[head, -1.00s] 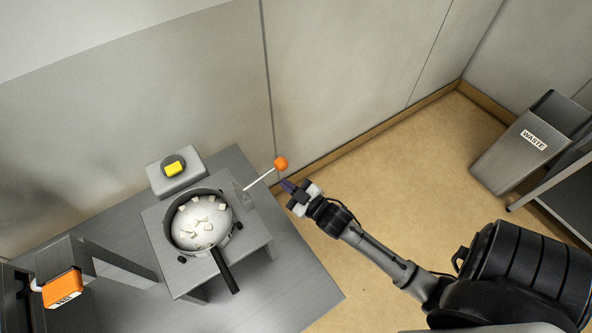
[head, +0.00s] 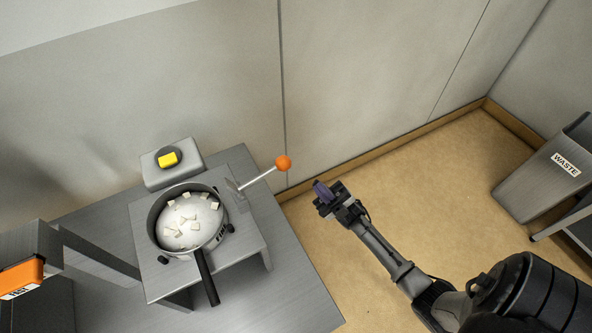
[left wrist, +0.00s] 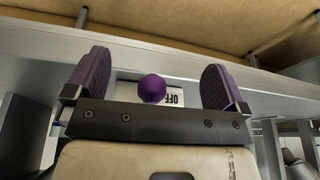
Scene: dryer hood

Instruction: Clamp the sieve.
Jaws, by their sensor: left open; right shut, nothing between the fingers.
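The sieve (head: 196,238) is a round metal pan with several white pieces inside and a black handle (head: 207,278) toward the front. It sits on a raised grey stand (head: 148,283). A lever with an orange ball knob (head: 284,163) rises at the stand's right side and leans right. My right gripper (head: 322,192) is shut and empty, to the right of and below the knob in the head view, apart from it. My left gripper (left wrist: 155,85) shows only in the left wrist view, open. A purple ball knob (left wrist: 152,88) appears between its fingers; contact cannot be told.
A grey box with a yellow button (head: 168,159) stands behind the sieve. An orange labelled box (head: 20,278) is at the far left. A waste bin (head: 550,170) stands at the right. A plate marked OFF (left wrist: 172,99) lies behind the purple ball.

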